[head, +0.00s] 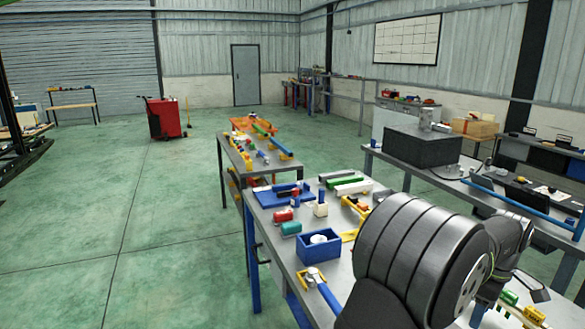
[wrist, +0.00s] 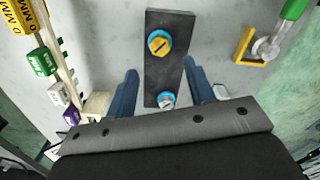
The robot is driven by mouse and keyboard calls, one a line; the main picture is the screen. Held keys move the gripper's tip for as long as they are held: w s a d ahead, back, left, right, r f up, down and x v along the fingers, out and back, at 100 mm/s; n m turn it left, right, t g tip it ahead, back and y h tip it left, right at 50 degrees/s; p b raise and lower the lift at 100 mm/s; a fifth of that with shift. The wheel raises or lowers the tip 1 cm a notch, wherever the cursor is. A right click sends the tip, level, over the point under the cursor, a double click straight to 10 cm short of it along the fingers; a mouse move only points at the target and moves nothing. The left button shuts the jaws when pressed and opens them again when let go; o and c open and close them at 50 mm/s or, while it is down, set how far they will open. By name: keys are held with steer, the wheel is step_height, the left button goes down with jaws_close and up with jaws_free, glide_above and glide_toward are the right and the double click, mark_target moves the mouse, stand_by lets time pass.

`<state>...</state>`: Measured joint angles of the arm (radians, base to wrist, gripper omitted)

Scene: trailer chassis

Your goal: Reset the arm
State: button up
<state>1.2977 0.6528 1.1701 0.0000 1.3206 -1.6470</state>
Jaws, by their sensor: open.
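My gripper (wrist: 160,68) is open in the wrist view, with its two blue fingers apart. A dark flat plate (wrist: 168,72) lies on the grey surface beyond and between the fingers. The plate carries one bolt with a yellow head and blue ring (wrist: 159,42) and one with a silver head and blue ring (wrist: 166,99). Nothing appears gripped, though I cannot tell how far the fingers are from the plate. In the head view my dark arm fills the lower right, and the gripper cannot be made out there.
In the wrist view, a rack of coloured labelled blocks (wrist: 40,62) stands at left; a yellow bracket (wrist: 243,46) and a green-handled tool (wrist: 293,10) lie at right. In the head view, a workbench holds a blue box (head: 318,250) and several parts. Green floor (head: 150,220) at left is clear.

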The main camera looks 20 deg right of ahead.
step_height(320, 180, up, 9)
step_height(320, 180, down, 17)
steer(key=shift+f, duration=0.15)
steer(key=m, duration=0.9)
steer(key=shift+m, duration=0.3)
steer(key=m, duration=0.4)
steer(key=shift+m, duration=2.6)
